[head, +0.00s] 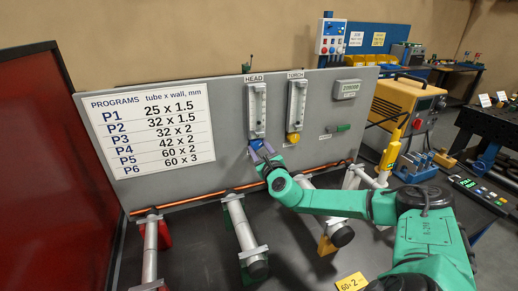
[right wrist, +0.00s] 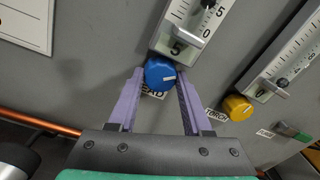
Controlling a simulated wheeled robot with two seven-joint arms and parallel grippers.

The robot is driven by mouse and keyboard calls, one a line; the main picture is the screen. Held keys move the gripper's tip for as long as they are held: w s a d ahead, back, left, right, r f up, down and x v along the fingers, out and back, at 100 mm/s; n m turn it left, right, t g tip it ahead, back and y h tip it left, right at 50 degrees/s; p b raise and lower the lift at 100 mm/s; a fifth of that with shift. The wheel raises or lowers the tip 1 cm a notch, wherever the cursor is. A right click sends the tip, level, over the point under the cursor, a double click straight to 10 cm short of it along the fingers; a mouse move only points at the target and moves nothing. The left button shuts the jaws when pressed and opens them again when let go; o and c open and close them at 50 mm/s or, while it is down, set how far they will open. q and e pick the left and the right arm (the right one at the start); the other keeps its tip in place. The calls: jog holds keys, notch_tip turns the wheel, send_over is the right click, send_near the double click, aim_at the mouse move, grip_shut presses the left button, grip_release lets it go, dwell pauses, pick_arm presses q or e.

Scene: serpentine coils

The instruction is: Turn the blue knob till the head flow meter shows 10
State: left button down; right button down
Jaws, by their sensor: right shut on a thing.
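The blue knob (right wrist: 160,73) sits at the foot of the HEAD flow meter (head: 257,110) on the grey panel, with a pale pointer mark on its face. My right gripper (right wrist: 159,82) is shut on it, one purple finger on each side; it also shows in the head view (head: 262,151). In the right wrist view, the lower scale of the head flow meter (right wrist: 190,22) shows marks 5 and 0. A dark float stands between them, and a plate below reads 5. The upper scale is cut off there. My left gripper is out of view.
The TORCH flow meter (head: 296,108) with a yellow knob (right wrist: 238,107) stands to the right. A green handle (head: 338,128) and a small display (head: 348,88) are farther right. A copper tube (head: 190,202) runs along the panel's foot. A program chart (head: 150,130) hangs left.

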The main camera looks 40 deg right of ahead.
jog(key=shift+m, duration=0.3)
jog(key=m+b, duration=0.3)
jog(key=m, duration=0.2)
jog(key=shift+f, duration=0.1)
jog(key=m+b, duration=0.1)
jog(key=m, duration=0.1)
jog(key=m+b, duration=0.1)
jog(key=m, duration=0.1)
jog(key=shift+r+m, duration=0.2)
jog(key=shift+m, duration=0.1)
jog(key=shift+b, duration=0.3)
jog(key=shift+c, duration=1.7)
grip_release()
jog(key=shift+d, duration=0.2)
jog(key=shift+a+r, duration=0.1)
